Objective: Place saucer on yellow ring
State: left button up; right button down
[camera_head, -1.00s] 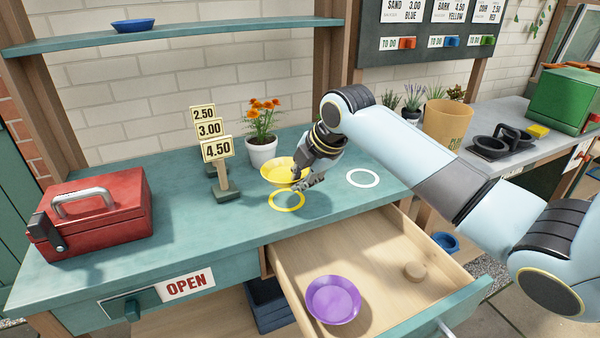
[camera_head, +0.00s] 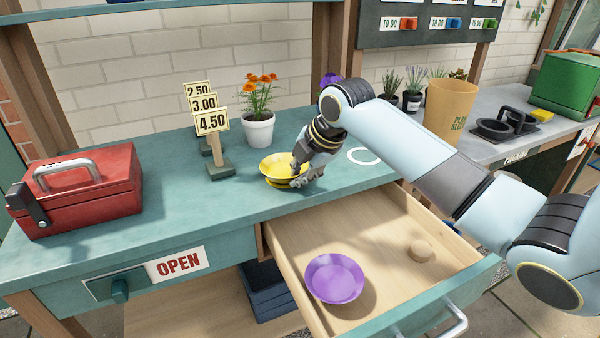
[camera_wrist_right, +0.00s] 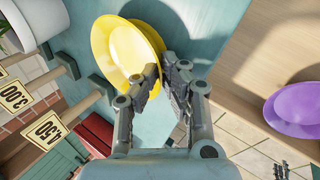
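The yellow saucer (camera_head: 278,166) is at or just above the teal counter, over the yellow ring (camera_head: 286,185). The saucer hides most of the ring; only a thin front part shows. I cannot tell whether the saucer touches the counter. My right gripper (camera_head: 302,174) is at the saucer's right side. In the right wrist view, the fingers of my right gripper (camera_wrist_right: 161,70) close around the rim of the yellow saucer (camera_wrist_right: 122,48). My left gripper is not in view.
A white ring (camera_head: 362,156) lies to the right. Price signs (camera_head: 211,124), a flower pot (camera_head: 259,131) and a red toolbox (camera_head: 82,190) stand on the counter.

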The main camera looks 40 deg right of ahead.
jog(key=shift+f, duration=0.4)
jog(key=c, duration=1.4)
grip_release()
jog(key=v, duration=1.2)
